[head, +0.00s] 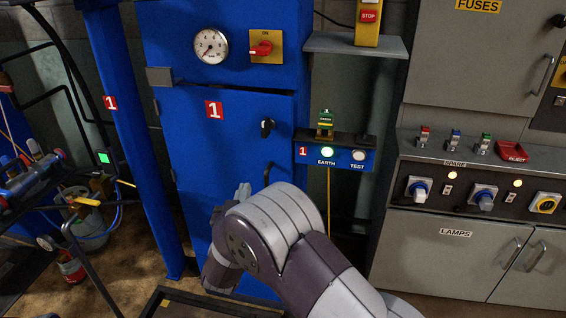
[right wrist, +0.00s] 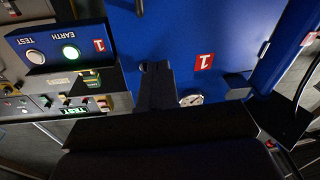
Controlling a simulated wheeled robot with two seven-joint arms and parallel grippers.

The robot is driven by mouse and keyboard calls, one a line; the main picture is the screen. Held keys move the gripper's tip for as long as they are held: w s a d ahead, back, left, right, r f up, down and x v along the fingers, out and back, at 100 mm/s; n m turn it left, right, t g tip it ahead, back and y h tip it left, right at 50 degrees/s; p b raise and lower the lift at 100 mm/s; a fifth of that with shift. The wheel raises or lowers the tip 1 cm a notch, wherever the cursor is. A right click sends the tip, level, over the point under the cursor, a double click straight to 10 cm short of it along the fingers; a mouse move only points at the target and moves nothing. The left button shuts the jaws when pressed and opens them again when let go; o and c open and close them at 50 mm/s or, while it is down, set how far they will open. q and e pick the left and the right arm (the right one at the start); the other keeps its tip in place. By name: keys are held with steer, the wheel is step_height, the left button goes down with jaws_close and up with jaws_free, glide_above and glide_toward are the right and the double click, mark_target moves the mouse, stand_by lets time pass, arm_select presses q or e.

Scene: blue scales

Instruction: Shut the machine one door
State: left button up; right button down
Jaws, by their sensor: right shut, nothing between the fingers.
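The machine one door (head: 215,150) is the blue panel with a red "1" label in the head view. A dark gap runs along its top edge, so it looks slightly ajar; I cannot tell how far. It has a black latch knob (head: 266,127) and a dark pull handle (head: 267,172), partly hidden by my right arm. My right gripper (head: 243,190) is in front of the door's lower right part, mostly hidden behind my wrist. The upside-down right wrist view shows my dark gripper (right wrist: 156,82) shut and empty against the blue door (right wrist: 225,35). Contact is unclear. My left gripper is out of view.
A small box with EARTH and TEST lights (head: 336,153) juts out right of the door, under a grey shelf (head: 355,44). A grey console (head: 475,170) stands at the right. A rack with bottles and tubes (head: 40,180) stands at the left.

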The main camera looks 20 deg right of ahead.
steer(key=s+d+f+m+g+h, duration=0.2)
steer(key=s+d+m+g+h, duration=0.1)
steer(key=d+m, duration=0.1)
steer(key=b, duration=0.2)
glide_toward(286, 164)
steer(key=x, duration=0.5)
steer(key=shift+w+d, duration=0.25)
steer(key=shift+d, duration=0.05)
steer(key=shift+w+d+r, duration=0.15)
steer(key=shift+w+d, duration=0.2)
steer(key=shift+w, duration=0.1)
